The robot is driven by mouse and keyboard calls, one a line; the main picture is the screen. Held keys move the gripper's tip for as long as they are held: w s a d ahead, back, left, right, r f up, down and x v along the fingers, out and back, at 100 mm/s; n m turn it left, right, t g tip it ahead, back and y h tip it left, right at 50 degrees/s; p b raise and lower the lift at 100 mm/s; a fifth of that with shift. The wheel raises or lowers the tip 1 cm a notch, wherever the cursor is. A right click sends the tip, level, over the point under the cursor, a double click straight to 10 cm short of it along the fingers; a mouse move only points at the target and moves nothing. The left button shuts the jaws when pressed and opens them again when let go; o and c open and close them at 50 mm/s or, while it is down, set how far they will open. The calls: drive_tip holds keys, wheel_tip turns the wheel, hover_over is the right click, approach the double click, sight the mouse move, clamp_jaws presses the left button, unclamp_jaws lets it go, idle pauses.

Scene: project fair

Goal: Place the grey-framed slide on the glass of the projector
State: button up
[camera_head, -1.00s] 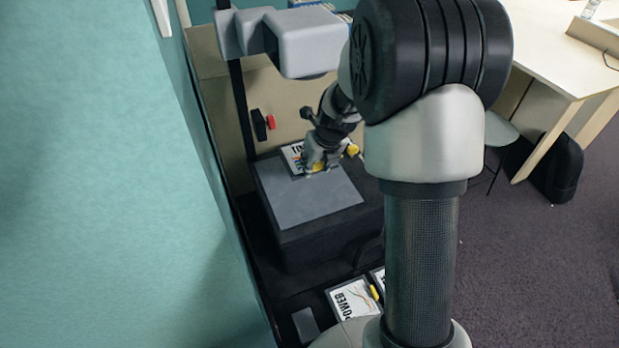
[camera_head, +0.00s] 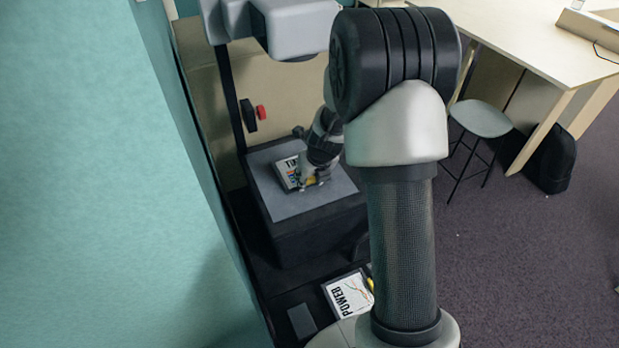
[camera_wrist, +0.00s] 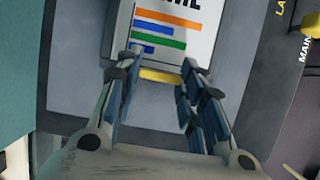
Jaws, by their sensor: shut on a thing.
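The slide (camera_head: 288,172) has a grey frame and a white face with dark lettering and coloured bars. It is over the back part of the projector's grey glass (camera_head: 300,205); whether it touches the glass I cannot tell. In the wrist view the slide (camera_wrist: 170,48) shows orange, blue and green bars and a yellow tab at its near edge. My gripper (camera_wrist: 160,77) is shut on the slide at this tab. In the head view my gripper (camera_head: 312,180) is at the slide's right side, and my arm hides part of it.
The projector's head (camera_head: 295,28) overhangs the glass on a dark post at the left. A red knob (camera_head: 261,112) is beside the post. A POWER slide (camera_head: 348,296) lies lower down. A teal wall (camera_head: 90,180) is close on the left. A stool (camera_head: 480,118) and table (camera_head: 530,45) stand right.

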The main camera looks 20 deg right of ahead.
drive_tip(key=o, duration=1.1)
drive_tip(key=shift+f, duration=0.15)
drive_tip(key=shift+o, duration=0.2)
drive_tip(key=shift+r, duration=0.3)
drive_tip(key=s+a+r+n+p, duration=0.2)
drive_tip(key=s+r+n, duration=0.2)
drive_tip(key=r, duration=0.5)
drive_tip(key=s+a+r+n+p, duration=0.2)
drive_tip(key=s+r+n, duration=0.15)
drive_tip(key=r, duration=0.45)
drive_tip(key=s+a+r+n, duration=0.2)
drive_tip(key=s+r+n, duration=0.1)
drive_tip(key=s+n, duration=0.4)
drive_tip(key=s+a+r+n, duration=0.3)
drive_tip(key=s+n, duration=0.5)
drive_tip(key=n, duration=0.4)
drive_tip(key=s+a+r+n, duration=0.2)
drive_tip(key=s+r+n, duration=0.1)
drive_tip(key=s+n, duration=0.5)
drive_tip(key=shift+a+r+n, duration=0.3)
drive_tip(key=shift+n, duration=0.45)
